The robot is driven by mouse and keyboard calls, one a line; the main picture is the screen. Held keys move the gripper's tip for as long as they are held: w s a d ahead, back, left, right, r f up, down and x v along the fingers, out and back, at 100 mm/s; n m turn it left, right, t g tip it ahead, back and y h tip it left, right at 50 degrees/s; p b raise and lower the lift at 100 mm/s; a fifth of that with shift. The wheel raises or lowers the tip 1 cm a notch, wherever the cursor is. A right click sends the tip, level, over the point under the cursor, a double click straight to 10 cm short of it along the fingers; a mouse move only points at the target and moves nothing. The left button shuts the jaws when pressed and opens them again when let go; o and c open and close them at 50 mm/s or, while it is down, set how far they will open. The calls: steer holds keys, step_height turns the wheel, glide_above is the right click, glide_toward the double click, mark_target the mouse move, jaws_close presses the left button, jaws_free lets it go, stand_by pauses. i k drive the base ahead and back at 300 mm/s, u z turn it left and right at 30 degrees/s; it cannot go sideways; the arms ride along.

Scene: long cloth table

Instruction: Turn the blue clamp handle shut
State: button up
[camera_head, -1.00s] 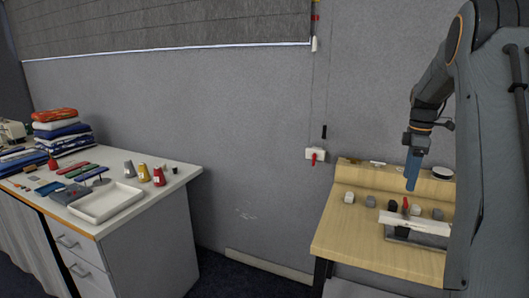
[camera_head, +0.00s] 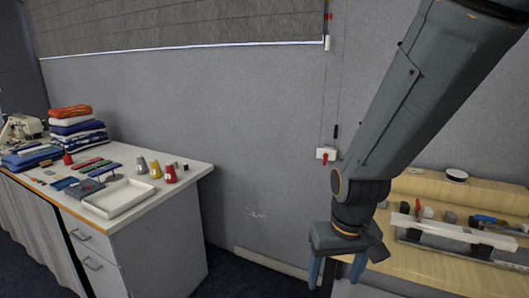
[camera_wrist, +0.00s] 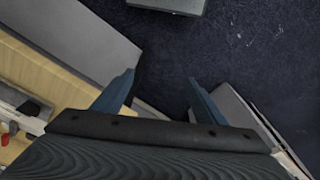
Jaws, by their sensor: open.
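The blue clamp handle (camera_head: 485,219) is on the wooden bench at the right in the head view, by the white bar (camera_head: 455,232). It looks low and tilted; its exact angle is too small to tell. A red handle (camera_head: 418,207) stands upright at the bar's left part. My gripper (camera_head: 335,274) is open and empty, pointing down, left of the bar by the bench's left end. In the wrist view my gripper (camera_wrist: 163,80) has its blue fingers apart over dark carpet. The blue handle does not show there.
The wooden bench (camera_head: 430,265) has several small blocks and a round black-rimmed thing (camera_head: 456,174) at the back. A red-handled switch (camera_head: 326,154) is on the wall. A white table (camera_head: 190,175) with a tray stands left. Open floor lies between.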

mark_target(484, 218)
steer(key=z, duration=1.55)
steer(key=i, duration=0.45)
steer(key=z, duration=0.1)
